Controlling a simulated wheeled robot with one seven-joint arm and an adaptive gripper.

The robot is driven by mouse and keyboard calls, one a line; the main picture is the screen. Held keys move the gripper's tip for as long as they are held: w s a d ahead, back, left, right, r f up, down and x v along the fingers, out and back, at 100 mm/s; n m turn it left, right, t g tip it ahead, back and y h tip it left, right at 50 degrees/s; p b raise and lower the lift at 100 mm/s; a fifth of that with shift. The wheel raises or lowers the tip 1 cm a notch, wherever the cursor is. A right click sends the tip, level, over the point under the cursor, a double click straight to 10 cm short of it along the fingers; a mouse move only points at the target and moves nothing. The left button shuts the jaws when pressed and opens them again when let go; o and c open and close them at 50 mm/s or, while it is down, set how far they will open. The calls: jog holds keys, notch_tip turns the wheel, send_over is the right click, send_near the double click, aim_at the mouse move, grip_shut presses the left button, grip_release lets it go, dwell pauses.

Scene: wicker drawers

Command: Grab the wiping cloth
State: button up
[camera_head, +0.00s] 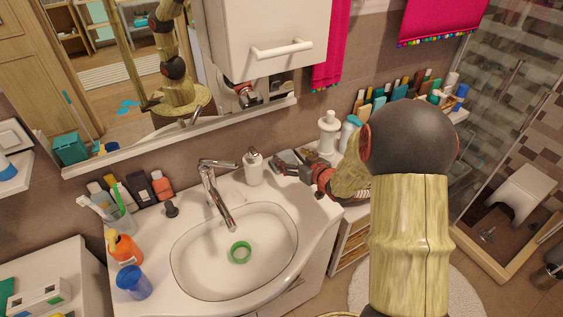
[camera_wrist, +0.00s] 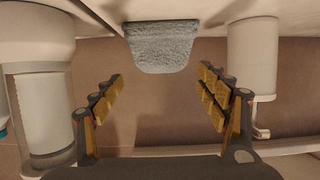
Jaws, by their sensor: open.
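The wiping cloth appears to be the grey-blue, rough-textured block (camera_wrist: 160,45) at the top middle of the wrist view. It rests against the pale counter surface. My gripper (camera_wrist: 161,77) is open, with one finger on each side of the picture. The cloth lies beyond the fingertips, roughly centred between them, and the gap between the fingers is empty. In the head view my gripper (camera_head: 291,161) is low over the back right of the sink counter, right of the white soap dispenser (camera_head: 253,168). The cloth cannot be told clearly from the fingers there.
The sink basin (camera_head: 205,262) and faucet (camera_head: 214,190) are left of my gripper. A white bottle (camera_head: 327,131) stands behind it to the right. A mirror shelf (camera_head: 180,138) and a wall cabinet (camera_head: 266,40) hang above. White cylindrical objects flank the fingers in the wrist view.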

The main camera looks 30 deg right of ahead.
aim_at(286, 154)
jog(key=b+x, duration=0.2)
jog(key=x, duration=0.3)
jog(key=shift+a, duration=0.2)
jog(key=shift+w, duration=0.3)
jog(key=c, duration=0.3)
jog(key=c, duration=0.8)
jog(key=shift+c, duration=0.3)
